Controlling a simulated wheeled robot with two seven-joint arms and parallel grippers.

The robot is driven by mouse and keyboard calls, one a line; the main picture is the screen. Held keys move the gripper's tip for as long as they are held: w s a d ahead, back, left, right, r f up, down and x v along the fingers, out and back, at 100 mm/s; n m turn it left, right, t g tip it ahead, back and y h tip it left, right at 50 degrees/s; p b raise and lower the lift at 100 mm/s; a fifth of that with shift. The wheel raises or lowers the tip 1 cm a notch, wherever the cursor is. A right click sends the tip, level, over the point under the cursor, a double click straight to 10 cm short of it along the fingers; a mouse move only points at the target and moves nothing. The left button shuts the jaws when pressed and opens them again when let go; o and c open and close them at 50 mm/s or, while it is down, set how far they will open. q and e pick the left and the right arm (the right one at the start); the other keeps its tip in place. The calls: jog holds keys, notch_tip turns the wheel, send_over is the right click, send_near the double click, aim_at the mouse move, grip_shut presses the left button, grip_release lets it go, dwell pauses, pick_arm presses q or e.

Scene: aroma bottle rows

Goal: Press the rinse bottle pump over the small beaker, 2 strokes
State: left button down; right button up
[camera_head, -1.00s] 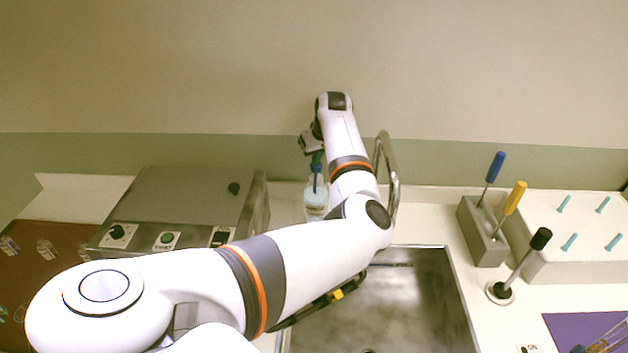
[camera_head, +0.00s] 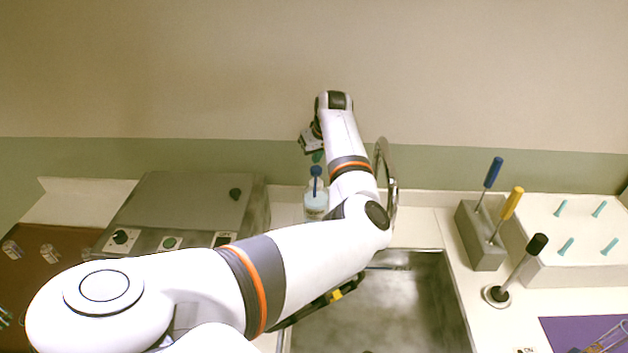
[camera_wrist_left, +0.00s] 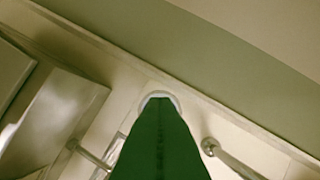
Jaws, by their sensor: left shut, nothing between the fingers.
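The rinse bottle (camera_head: 316,207) is a clear, pale bottle with a blue pump top (camera_head: 316,172). It stands upright behind the sink, left of the tap. My left gripper (camera_head: 317,157) is shut and empty, its green fingertips just above the pump top. I cannot tell whether they touch it. In the left wrist view, the shut green fingers (camera_wrist_left: 160,125) fill the lower middle and hide the pump. A pale rounded rim shows behind their tip; I cannot tell what it belongs to. I cannot make out the small beaker. My right gripper is not in view.
A metal sink (camera_head: 400,300) lies in front, with a curved tap (camera_head: 391,180) behind my arm. A grey device with knobs (camera_head: 190,205) stands left of the bottle. A grey tool holder (camera_head: 480,240) and a white rack (camera_head: 570,240) stand at the right.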

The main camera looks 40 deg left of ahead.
pick_arm(q)
notch_tip(320, 180, up, 4)
jog(key=p, duration=0.3)
jog(key=shift+r+p, duration=0.75)
jog(key=shift+f, duration=0.1)
